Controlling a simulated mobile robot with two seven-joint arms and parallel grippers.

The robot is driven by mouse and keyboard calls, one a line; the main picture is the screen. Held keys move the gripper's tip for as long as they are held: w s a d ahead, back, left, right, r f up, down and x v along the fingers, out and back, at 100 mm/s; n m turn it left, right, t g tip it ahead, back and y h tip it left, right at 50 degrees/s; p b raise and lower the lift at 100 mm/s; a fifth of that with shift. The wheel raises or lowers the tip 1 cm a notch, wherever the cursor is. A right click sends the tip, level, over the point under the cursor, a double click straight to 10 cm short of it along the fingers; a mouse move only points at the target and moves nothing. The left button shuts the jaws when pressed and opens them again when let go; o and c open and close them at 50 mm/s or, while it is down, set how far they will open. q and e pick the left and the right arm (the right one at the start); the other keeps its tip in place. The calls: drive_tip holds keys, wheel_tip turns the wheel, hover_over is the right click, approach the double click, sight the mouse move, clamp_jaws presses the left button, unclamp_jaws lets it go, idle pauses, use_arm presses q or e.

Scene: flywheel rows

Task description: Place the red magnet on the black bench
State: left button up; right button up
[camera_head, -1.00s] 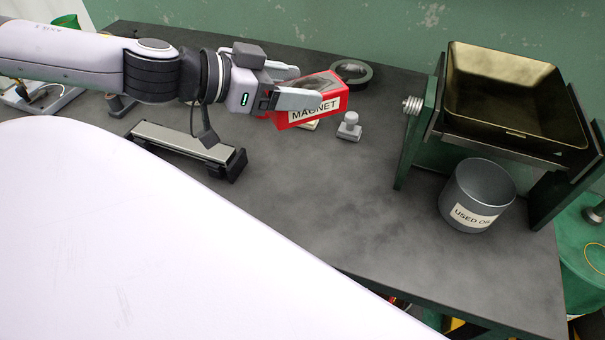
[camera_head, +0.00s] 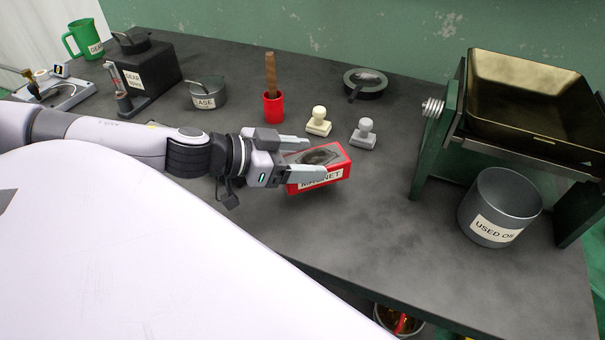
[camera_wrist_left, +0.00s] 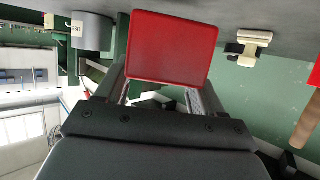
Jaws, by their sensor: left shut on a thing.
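The red magnet (camera_head: 322,178) is a red block with a white "MAGNET" label and a dark grey patch on top. My left gripper (camera_head: 312,158) is shut on it, with one finger along each side. The magnet is over the black bench (camera_head: 400,240), near its front middle; I cannot tell whether it touches the surface. In the left wrist view the magnet's red face (camera_wrist_left: 170,48) fills the space between the fingers. My right gripper is not in view.
A cream stamp-shaped piece (camera_head: 318,122) and a grey one (camera_head: 363,132) stand just behind the magnet. A red cup with a wooden handle (camera_head: 273,105) is behind the gripper. A "USED OIL" can (camera_head: 500,205) and a tray on a green stand (camera_head: 530,100) are at right. Bench between is clear.

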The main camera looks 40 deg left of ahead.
use_arm(q)
wheel_tip(320, 180, down, 4)
drive_tip(key=shift+f+b, duration=0.1)
drive_tip(key=shift+b, duration=0.3)
drive_tip(key=o, duration=1.2)
drive_tip(key=shift+s, duration=0.1)
